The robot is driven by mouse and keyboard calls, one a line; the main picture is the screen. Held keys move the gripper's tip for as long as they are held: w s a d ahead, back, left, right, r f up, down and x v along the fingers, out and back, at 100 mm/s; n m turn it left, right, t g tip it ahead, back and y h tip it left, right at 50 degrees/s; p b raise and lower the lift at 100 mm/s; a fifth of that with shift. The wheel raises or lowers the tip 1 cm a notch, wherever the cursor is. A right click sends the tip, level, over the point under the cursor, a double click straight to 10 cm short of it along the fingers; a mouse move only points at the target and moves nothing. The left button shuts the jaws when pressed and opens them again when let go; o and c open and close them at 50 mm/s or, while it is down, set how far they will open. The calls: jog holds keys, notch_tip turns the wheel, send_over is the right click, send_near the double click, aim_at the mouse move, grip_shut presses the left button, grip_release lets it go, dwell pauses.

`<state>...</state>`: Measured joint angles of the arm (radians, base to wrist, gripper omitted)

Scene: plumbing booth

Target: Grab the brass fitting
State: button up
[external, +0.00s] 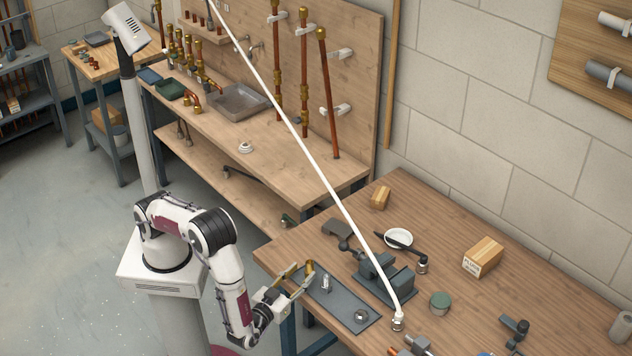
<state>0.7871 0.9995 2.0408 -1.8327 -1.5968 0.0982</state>
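The brass fitting (309,267) is a small gold-coloured piece at the upper left end of a flat grey tray (345,309) on the near wooden table. My gripper (301,273) reaches in from the lower left over the tray's left end. Its two fingers are spread apart, with the fitting close to the fingertips. The fitting looks small here, and I cannot tell whether a finger touches it.
A silver fitting (326,283) and a round metal piece (361,316) are on the tray.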

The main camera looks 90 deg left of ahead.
aim_at(307, 267)
jog(key=shift+w+a, duration=0.1)
jog(key=shift+a, duration=0.05)
jog(key=shift+x, duration=2.55)
grip_shut()
